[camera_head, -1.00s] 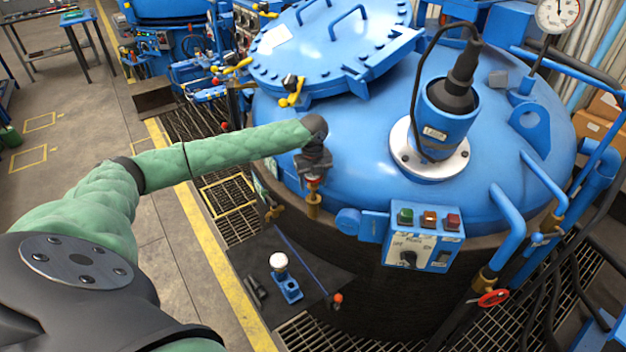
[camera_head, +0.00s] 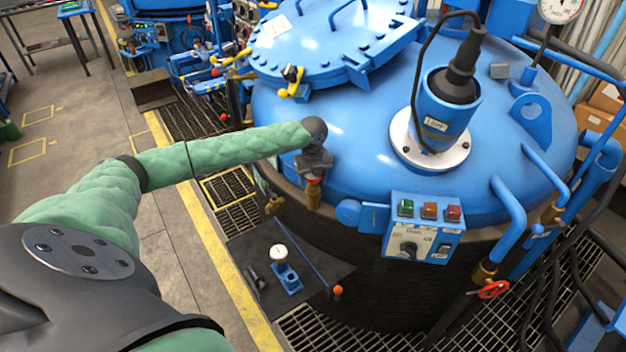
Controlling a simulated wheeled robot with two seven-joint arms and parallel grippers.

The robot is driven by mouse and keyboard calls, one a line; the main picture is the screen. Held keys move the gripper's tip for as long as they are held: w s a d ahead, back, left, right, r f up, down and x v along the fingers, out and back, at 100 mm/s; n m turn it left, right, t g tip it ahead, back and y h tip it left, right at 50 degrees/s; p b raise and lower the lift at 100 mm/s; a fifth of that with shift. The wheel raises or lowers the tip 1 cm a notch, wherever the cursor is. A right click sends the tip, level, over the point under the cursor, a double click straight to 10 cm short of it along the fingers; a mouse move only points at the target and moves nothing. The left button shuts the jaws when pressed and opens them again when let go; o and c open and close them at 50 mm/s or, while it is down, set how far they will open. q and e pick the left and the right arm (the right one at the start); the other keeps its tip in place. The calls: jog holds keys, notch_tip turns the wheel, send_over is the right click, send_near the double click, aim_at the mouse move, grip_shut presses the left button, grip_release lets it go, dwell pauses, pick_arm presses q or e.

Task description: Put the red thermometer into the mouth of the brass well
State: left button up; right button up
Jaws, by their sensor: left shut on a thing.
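My left gripper (camera_head: 314,172) points down at the near left side of the big blue furnace vessel. It is shut on the red thermometer (camera_head: 313,182), of which only a small red part shows below the jaws. The brass well (camera_head: 314,197) stands upright directly under it, against the vessel's side. The red part appears right at the well's mouth, with no clear gap between them. The thermometer's stem does not show, and the mouth itself is hidden. My right gripper is not in view.
A blue control box (camera_head: 424,228) with coloured buttons is right of the well. A brass valve (camera_head: 274,203) is to its left. Below, a dark mat (camera_head: 240,245) holds a gauge on a blue stand (camera_head: 287,277) and a blue rod with an orange ball (camera_head: 337,290).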

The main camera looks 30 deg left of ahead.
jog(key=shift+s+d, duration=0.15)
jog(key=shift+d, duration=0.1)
pick_arm(q)
jog(key=shift+f, duration=0.2)
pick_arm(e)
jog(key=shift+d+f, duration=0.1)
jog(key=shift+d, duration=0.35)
pick_arm(q)
jog(key=shift+f, duration=0.1)
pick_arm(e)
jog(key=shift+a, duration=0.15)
